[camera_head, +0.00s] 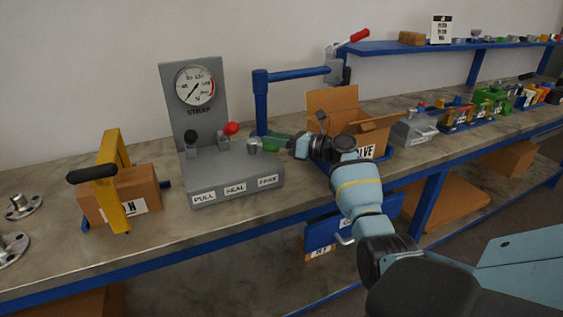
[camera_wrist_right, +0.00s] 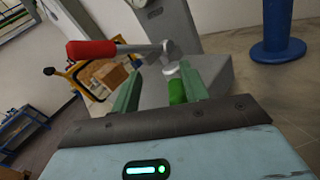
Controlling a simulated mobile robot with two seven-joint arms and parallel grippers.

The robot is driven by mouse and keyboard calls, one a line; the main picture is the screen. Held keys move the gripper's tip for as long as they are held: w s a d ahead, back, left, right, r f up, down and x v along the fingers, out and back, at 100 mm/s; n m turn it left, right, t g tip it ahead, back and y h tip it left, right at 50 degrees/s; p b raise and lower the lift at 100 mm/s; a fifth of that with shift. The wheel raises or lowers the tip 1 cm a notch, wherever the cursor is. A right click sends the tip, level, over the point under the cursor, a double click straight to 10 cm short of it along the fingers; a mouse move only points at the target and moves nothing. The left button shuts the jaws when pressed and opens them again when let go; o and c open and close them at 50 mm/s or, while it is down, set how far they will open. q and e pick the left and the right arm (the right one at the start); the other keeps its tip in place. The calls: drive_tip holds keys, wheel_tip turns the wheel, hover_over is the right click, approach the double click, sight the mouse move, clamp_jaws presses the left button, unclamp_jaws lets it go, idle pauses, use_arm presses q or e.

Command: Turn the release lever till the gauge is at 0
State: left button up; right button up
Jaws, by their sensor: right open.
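The round gauge (camera_head: 195,86) is on a grey upright plate marked STRAP. Its dark needle slants, but its reading is too small to tell. The grey base (camera_head: 232,178) bears a black-knobbed lever (camera_head: 190,137), a red-knobbed lever (camera_head: 231,129) and a short green-gripped lever (camera_wrist_right: 177,90) at its right end, above the last label. My right gripper (camera_head: 273,143) is at that right end. In the right wrist view its green fingers are apart, with the green grip between them, nearer the right finger; contact cannot be told. My left gripper is out of view.
A blue post with an arm (camera_head: 262,105) stands close behind my right gripper. An open cardboard box (camera_head: 372,135) is to its right. A yellow frame (camera_head: 112,180) with a black handle and a carton stand left on the bench. Bare bench lies before the grey base.

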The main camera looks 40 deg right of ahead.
use_arm(q)
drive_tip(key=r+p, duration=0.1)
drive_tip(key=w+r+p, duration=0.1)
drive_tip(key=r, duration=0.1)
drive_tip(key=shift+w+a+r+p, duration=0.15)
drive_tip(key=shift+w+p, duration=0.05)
drive_tip(key=shift+p, duration=0.2)
use_arm(e)
drive_tip(key=s+a+r, duration=0.1)
drive_tip(key=s+a, duration=0.8)
drive_tip(key=s, duration=0.3)
drive_tip(key=shift+s, duration=0.25)
drive_tip(key=shift+c, duration=0.3)
